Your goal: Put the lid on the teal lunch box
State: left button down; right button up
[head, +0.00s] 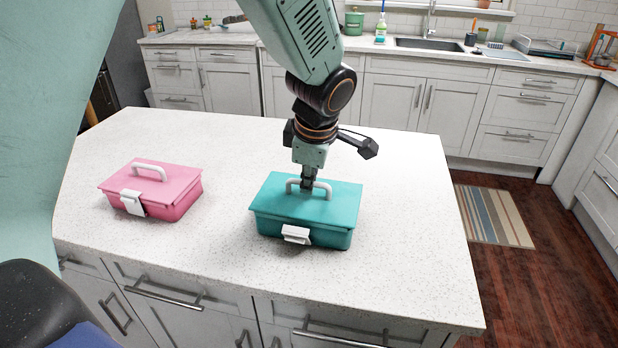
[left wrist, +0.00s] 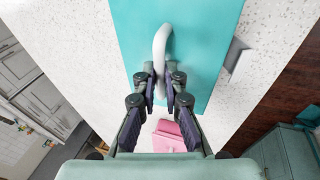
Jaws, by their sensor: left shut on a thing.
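The teal lunch box (head: 325,236) stands on the white speckled island top, right of its middle. Its teal lid (head: 343,203) lies over the box, roughly lined up with it; I cannot tell whether a thin gap is left under the rim. A white latch (head: 296,234) shows at the front. My left gripper (head: 307,184) points down from above and is shut on the lid's pale handle (head: 326,187). In the left wrist view the fingers (left wrist: 160,85) pinch one end of the handle (left wrist: 159,45) above the lid (left wrist: 203,35). My right gripper is not in view.
A closed pink lunch box (head: 170,198) with a white latch stands to the left on the island (head: 400,240). Clear counter lies between the boxes and to the right. Behind, past a floor gap, runs a counter with a sink (head: 432,44). A striped rug (head: 494,215) lies at right.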

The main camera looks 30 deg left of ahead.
pick_arm(q)
jog(key=shift+f+b, duration=0.4)
jog(key=shift+f, duration=0.1)
jog(key=c, duration=1.4)
grip_release()
jog(key=shift+o, duration=0.2)
jog(key=v, duration=1.2)
